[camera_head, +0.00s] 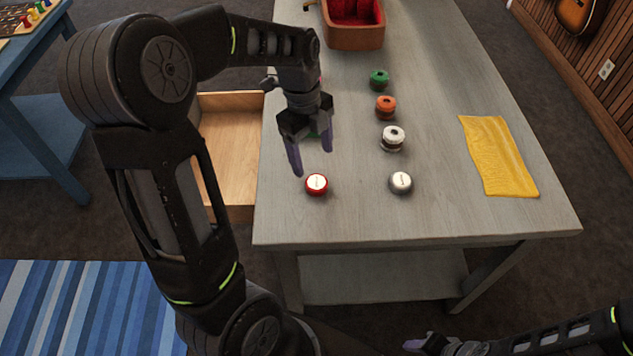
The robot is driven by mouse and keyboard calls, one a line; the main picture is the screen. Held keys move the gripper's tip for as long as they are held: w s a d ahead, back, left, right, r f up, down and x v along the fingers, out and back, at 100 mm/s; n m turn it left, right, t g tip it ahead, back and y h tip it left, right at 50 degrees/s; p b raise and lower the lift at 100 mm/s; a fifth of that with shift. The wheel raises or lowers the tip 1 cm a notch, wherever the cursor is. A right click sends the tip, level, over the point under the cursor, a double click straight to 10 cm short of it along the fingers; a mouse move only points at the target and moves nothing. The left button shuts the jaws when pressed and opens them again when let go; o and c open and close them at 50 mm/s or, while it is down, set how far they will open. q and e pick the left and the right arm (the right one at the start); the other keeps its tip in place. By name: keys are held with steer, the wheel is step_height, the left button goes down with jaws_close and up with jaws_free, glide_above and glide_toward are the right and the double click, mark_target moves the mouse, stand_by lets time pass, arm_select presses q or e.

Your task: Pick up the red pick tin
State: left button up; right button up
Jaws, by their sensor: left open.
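The red pick tin (317,185) is a small round tin with a white label on its lid. It stands on the grey wooden table (480,217) near its front left. My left gripper (312,163) is open and empty, its fingers pointing down just above and behind the tin, apart from it as far as I can see. My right gripper (424,344) is low at the bottom edge, in front of the table and away from the tin. I cannot tell whether it is open.
A silver tin (401,182) stands to the right. A white spool (392,138), an orange one (385,107) and a green one (379,79) run behind it. A yellow cloth (499,156) lies right. An open drawer (232,150) juts out left. A red-lined case (353,32) stands behind.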

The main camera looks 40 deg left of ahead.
mark_target(317, 182)
arm_select(q)
steer(key=shift+d+f, duration=0.2)
steer(key=shift+f, duration=1.15)
steer(key=shift+s+d+f+p, duration=0.1)
steer(key=shift+f+p, duration=0.1)
steer(key=shift+f, duration=0.65)
steer(key=shift+w+d+f+p, duration=0.15)
steer(key=shift+f+p, duration=0.1)
steer(key=shift+f, duration=0.65)
steer(key=shift+s+d+f+p, duration=0.1)
steer(key=shift+s+f+p, duration=0.1)
steer(key=shift+f, duration=0.65)
steer(key=c, duration=1.4)
steer(key=shift+c, duration=0.2)
steer(key=shift+r, duration=0.15)
step_height(317, 182, up, 10)
steer(key=shift+b, duration=0.45)
